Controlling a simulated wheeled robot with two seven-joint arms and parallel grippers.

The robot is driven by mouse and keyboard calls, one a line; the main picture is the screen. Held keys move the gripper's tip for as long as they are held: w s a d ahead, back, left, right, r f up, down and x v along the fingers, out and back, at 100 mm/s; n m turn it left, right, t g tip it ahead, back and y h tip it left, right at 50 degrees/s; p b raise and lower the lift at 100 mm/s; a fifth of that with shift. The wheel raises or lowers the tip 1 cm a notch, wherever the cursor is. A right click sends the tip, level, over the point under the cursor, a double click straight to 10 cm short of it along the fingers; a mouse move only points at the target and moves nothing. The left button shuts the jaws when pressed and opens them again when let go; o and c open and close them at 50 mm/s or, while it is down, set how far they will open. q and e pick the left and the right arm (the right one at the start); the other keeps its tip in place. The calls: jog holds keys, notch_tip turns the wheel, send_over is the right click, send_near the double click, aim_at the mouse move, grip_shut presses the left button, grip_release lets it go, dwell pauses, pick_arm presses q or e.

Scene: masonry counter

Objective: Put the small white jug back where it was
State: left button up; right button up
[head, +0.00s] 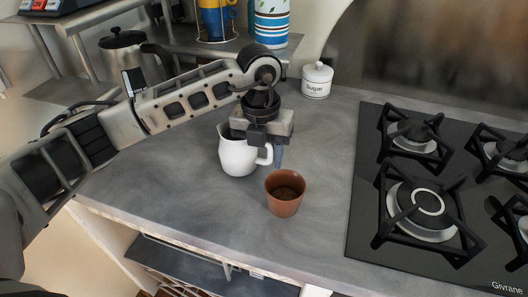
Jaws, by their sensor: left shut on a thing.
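The small white jug (238,157) is upright on or just above the grey counter, left of the middle of the head view; I cannot tell whether its base touches. My left gripper (266,152) comes down over its right side, by the handle, and is shut on it. The gripper and wrist hide part of the jug's rim. My right gripper is not in view.
A brown cup (285,194) stands close to the right and in front of the jug. A white sugar jar (317,80) stands at the back. A black gas hob (362,215) fills the right side. The counter (160,210) is clear at the left front.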

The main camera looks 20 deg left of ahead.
pick_arm(q)
jog(key=shift+f, duration=0.15)
jog(key=o, duration=1.4)
jog(key=shift+c, duration=0.2)
jog(key=r, duration=0.4)
jog(key=r+b, duration=0.1)
jog(key=r, duration=0.7)
jog(key=shift+a+r, duration=0.25)
jog(key=shift+a, duration=0.05)
